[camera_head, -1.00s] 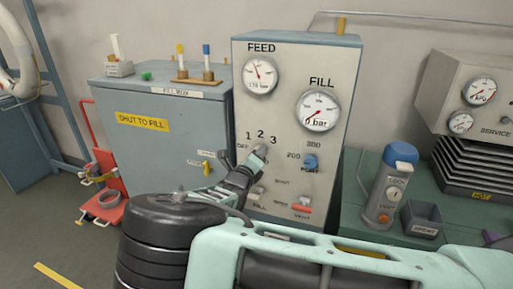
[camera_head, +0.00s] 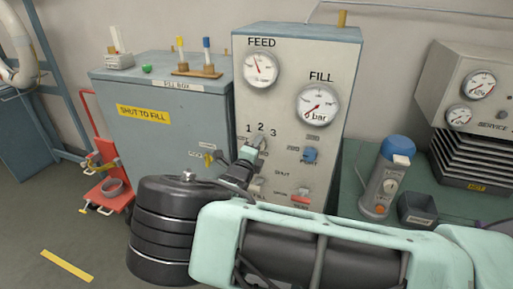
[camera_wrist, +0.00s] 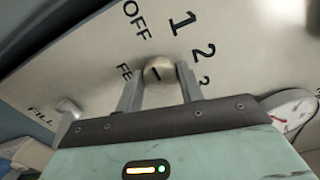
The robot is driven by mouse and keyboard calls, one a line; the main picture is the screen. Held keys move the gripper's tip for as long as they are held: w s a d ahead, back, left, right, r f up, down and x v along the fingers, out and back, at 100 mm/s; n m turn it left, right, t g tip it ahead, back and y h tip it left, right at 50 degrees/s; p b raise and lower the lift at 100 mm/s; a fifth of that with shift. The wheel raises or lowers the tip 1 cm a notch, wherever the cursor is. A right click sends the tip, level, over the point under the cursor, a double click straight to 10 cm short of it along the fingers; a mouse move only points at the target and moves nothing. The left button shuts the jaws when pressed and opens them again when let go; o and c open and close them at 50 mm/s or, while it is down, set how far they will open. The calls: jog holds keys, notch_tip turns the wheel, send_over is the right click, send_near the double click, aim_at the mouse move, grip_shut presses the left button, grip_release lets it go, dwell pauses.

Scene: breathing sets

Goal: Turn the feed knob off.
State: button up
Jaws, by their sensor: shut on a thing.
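The feed knob (camera_wrist: 158,69) is a round, pale metal knob on the tall grey panel (camera_head: 290,120), among the marks OFF, 1, 2 and 3. My gripper (camera_wrist: 159,80) is shut on it, with one finger on each side in the wrist view. A short dark line shows on the knob, but I cannot tell which mark it points to. In the head view my gripper (camera_head: 256,148) reaches the panel just below the numbers and hides part of the knob. The FEED gauge (camera_head: 261,68) sits above the knob.
The FILL gauge (camera_head: 317,104), a blue knob (camera_head: 309,155) and a red-ended lever (camera_head: 299,199) are to the right on the panel. The fill box (camera_head: 165,120) stands left. A blue-capped device (camera_head: 388,180) stands on the green bench at right.

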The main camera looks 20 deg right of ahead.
jog(key=shift+f, duration=0.1)
jog(key=o, duration=1)
jog(key=b+v, duration=0.5)
jog(key=v, duration=1.2)
jog(key=shift+s+a, duration=0.15)
